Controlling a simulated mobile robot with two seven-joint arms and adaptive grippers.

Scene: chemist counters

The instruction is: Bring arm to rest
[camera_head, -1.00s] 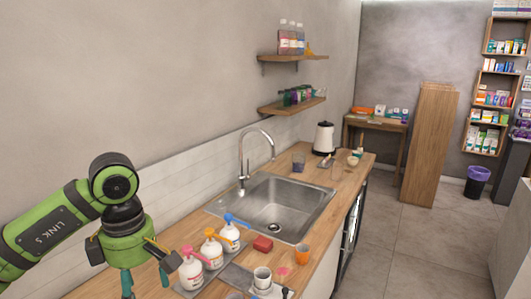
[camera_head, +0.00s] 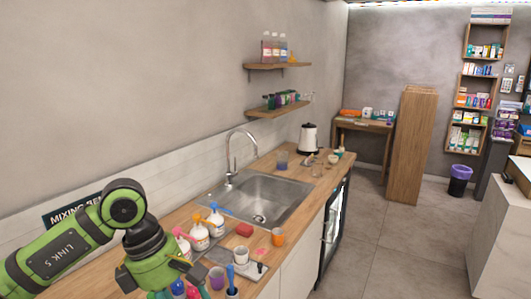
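My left arm comes in from the lower left. Its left gripper (camera_head: 178,289) points down over the near end of the wooden counter (camera_head: 318,182). Its fingers look spread apart, with the tips at the bottom edge of the picture. Small blue and red tops show between and behind the fingers, and I see nothing clearly held. My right arm and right gripper are not in view.
Pump bottles (camera_head: 200,236), a purple cup (camera_head: 217,277), a white cup (camera_head: 241,255), an orange cup (camera_head: 278,237) and a red block (camera_head: 244,230) stand close to the gripper. The sink (camera_head: 262,197) lies beyond. Open floor (camera_head: 400,245) is at right.

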